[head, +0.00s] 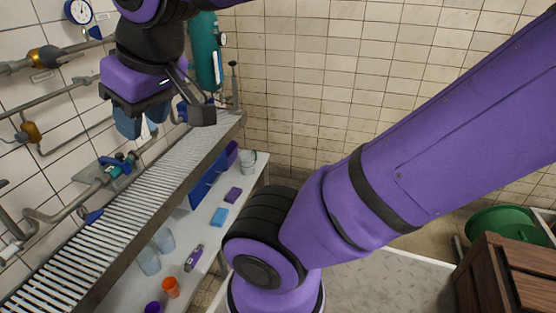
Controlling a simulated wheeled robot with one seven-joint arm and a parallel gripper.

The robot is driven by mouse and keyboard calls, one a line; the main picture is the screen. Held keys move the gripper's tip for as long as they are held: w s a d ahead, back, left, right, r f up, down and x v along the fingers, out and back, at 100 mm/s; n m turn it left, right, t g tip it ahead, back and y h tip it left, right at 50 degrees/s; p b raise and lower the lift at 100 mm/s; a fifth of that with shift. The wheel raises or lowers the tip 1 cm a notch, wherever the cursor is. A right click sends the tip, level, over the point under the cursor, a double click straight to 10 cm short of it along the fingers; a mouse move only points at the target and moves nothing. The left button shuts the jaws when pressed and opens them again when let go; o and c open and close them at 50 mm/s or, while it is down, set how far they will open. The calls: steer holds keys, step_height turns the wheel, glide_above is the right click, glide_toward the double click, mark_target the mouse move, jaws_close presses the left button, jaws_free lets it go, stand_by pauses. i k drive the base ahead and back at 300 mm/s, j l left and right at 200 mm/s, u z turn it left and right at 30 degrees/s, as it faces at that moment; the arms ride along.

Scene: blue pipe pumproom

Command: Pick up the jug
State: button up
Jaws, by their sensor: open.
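My gripper (168,112), purple and black, hangs at the upper left above the slatted rack. Its jaws are open. Blue shapes that may be the jug (127,122) show just below and behind the gripper, near the far part of the rack. The gripper hides most of them, so I cannot tell their full outline, or whether they stand between the fingers or touch them. No handle or spout is clear.
The slatted metal rack (120,213) runs along the tiled wall with pipes and valves. A lower white shelf (215,232) holds two clear tumblers (148,261), an orange cup (170,287), a blue sponge (219,217) and a grey bucket (247,161). A wooden crate (495,278) stands lower right.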

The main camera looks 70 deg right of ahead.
mark_target(250, 161)
steer(key=z, duration=1.65)
steer(key=i+l+u, duration=0.15)
steer(key=u, duration=0.3)
steer(key=i+l+u, duration=0.2)
steer(key=u, duration=0.2)
steer(key=i+l, duration=0.2)
steer(key=l, duration=0.15)
steer(key=i+l+u, duration=0.15)
steer(key=i+l, duration=0.3)
steer(key=l, duration=0.25)
steer(key=i+l+u, duration=0.1)
steer(key=l, duration=0.3)
steer(key=i, duration=0.45)
